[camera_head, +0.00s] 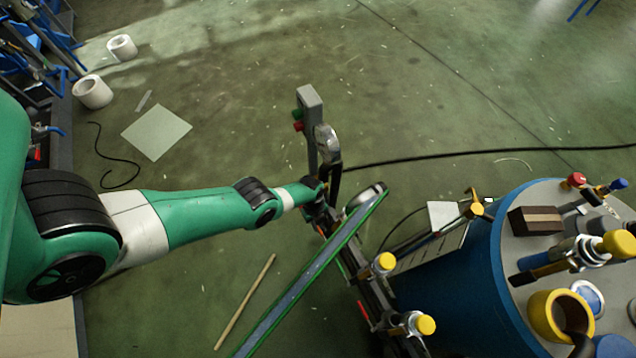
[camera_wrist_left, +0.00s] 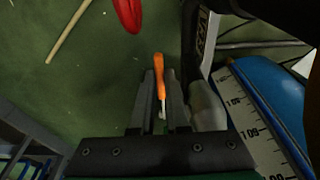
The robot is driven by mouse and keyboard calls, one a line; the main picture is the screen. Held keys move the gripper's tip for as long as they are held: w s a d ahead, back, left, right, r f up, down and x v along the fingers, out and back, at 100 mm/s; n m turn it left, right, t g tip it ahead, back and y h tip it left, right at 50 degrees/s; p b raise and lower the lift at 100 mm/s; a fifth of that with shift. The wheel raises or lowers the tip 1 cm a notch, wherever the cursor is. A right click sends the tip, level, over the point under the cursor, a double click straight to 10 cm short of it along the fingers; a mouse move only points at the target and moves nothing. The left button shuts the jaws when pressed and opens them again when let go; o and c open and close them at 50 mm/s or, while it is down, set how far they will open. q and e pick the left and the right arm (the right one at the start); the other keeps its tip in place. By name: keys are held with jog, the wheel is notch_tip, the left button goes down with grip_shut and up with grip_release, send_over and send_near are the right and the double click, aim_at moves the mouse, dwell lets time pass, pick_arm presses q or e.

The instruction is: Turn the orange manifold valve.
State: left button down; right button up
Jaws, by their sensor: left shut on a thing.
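The orange manifold valve (camera_wrist_left: 160,78) shows in the left wrist view as a slim orange handle on a small metal stem. My left gripper (camera_wrist_left: 162,86) is shut on it, with one dark finger on each side of the handle. In the head view my left gripper (camera_head: 322,212) is at the end of the green arm, beside the dark manifold frame (camera_head: 375,296). My right gripper is in neither view.
A grey post with a red and a green button (camera_head: 311,115) and a round gauge (camera_head: 327,143) stand just beyond the gripper. A long green-edged bar (camera_head: 310,275) crosses close by. A blue vessel (camera_head: 465,285) with yellow-knobbed valves stands at right.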

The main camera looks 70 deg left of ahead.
pick_arm(q)
jog(key=shift+f+h, duration=0.3)
jog(key=shift+r, duration=0.15)
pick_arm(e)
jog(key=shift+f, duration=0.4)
pick_arm(q)
jog(key=c, duration=0.9)
grip_release()
jog(key=p+v, duration=1)
jog(key=v, duration=0.1)
jog(key=shift+r, duration=0.25)
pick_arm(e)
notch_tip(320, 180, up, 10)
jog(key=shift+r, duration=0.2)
pick_arm(q)
jog(key=shift+s, duration=0.1)
